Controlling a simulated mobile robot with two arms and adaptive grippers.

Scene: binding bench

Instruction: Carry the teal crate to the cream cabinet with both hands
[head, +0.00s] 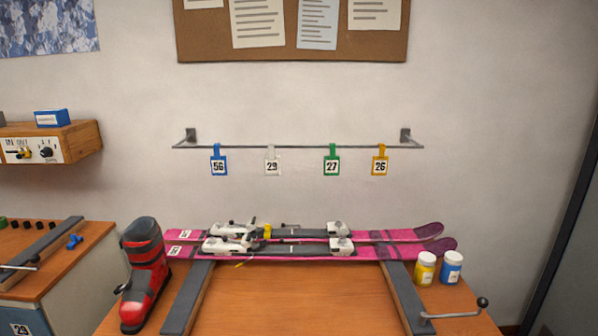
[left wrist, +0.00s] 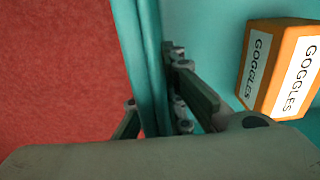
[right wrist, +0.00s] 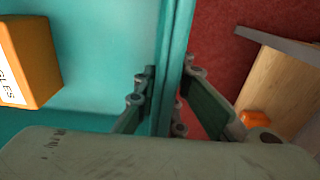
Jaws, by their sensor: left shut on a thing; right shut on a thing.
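The teal crate shows only in the wrist views. In the left wrist view its wall (left wrist: 151,60) runs down between the fingers of my left gripper (left wrist: 158,118), which is shut on it. In the right wrist view my right gripper (right wrist: 168,105) is shut on the opposite wall (right wrist: 177,50). An orange goggles box (left wrist: 278,68) lies inside the crate and also shows in the right wrist view (right wrist: 30,60). The crate and both grippers are outside the head view. I cannot make out the cream cabinet in any view.
A wooden bench (head: 290,300) stands ahead with pink skis (head: 400,236), a red boot (head: 146,275) and two jars (head: 425,268). Another bench (head: 60,260) is at left. Red floor (left wrist: 60,80) lies beside the crate. A wooden piece (right wrist: 275,85) stands right of it in the right wrist view.

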